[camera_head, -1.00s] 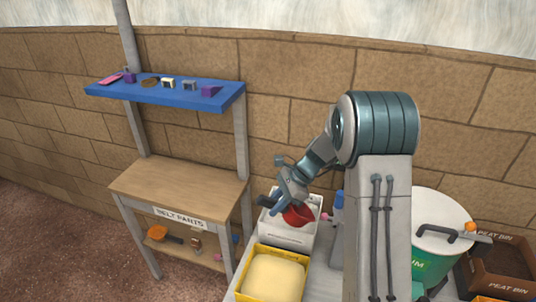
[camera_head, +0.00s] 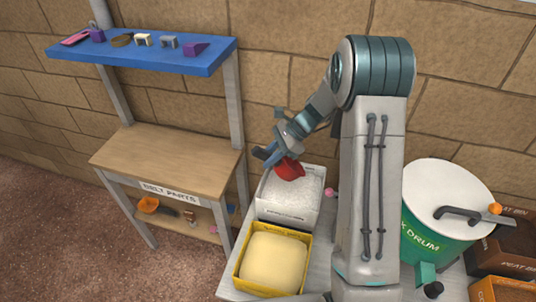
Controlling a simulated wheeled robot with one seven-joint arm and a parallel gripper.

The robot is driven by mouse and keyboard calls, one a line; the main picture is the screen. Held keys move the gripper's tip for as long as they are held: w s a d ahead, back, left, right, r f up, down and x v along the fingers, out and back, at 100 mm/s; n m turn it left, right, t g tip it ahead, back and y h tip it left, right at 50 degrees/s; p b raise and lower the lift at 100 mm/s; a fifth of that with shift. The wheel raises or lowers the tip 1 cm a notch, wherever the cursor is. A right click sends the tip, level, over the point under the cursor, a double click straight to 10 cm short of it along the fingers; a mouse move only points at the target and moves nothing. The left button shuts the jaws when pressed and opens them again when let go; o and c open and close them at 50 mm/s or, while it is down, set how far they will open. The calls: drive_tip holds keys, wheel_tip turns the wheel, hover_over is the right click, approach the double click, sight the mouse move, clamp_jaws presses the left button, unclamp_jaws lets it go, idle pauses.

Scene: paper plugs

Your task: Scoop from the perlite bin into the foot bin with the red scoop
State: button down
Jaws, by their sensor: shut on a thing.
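My gripper (camera_head: 272,153) is shut on the red scoop (camera_head: 290,169). The scoop is tilted over the back part of a white bin (camera_head: 284,213) filled with white grains (camera_head: 292,193), which look like perlite. I cannot tell whether the scoop touches the grains or what it holds. Directly in front of the white bin stands a yellow bin (camera_head: 242,277) with a smooth cream-coloured fill (camera_head: 272,261). The small lettering on both bins is unreadable, and I cannot tell which bin is the foot bin.
My arm column stands right of the bins. A green-and-white drum (camera_head: 424,240) with a dark handle and brown boxes marked peat bin (camera_head: 502,264) stand farther right. At left are a wooden bench (camera_head: 165,155) and a blue shelf (camera_head: 150,55) with small parts.

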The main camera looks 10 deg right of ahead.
sight(281, 175)
drive_tip(key=d+f+b, duration=0.1)
drive_tip(key=f+b, duration=0.1)
drive_tip(key=f, duration=0.1)
drive_tip(key=d+f+b, duration=0.1)
drive_tip(key=f+b, duration=0.1)
drive_tip(key=f, duration=0.1)
drive_tip(key=d+f+b, duration=0.2)
drive_tip(key=f+b, duration=0.1)
drive_tip(key=f, duration=0.1)
drive_tip(key=shift+w, duration=0.4)
drive_tip(key=a+f+h, duration=0.2)
drive_tip(key=a+h, duration=0.1)
drive_tip(key=a, duration=0.1)
drive_tip(key=shift+t, duration=0.3)
drive_tip(key=r+p, duration=0.2)
drive_tip(key=d+r+p, duration=0.1)
drive_tip(key=r+p, duration=0.1)
drive_tip(key=r, duration=0.1)
drive_tip(key=r+p, duration=0.2)
drive_tip(key=r, duration=0.1)
drive_tip(key=shift+s+d+r+p, duration=0.15)
drive_tip(key=shift+s+d+p, duration=0.05)
drive_tip(key=shift+d+p, duration=0.2)
drive_tip(key=shift+s+a+t+h+p, duration=0.2)
drive_tip(key=shift+a+h+p, duration=0.6)
drive_tip(key=shift+h+p, duration=0.6)
drive_tip(key=shift+s+a+t+h+p, duration=0.15)
drive_tip(key=shift+a+h+p, duration=0.75)
drive_tip(key=shift+p, duration=0.9)
drive_tip(key=shift+d, duration=0.15)
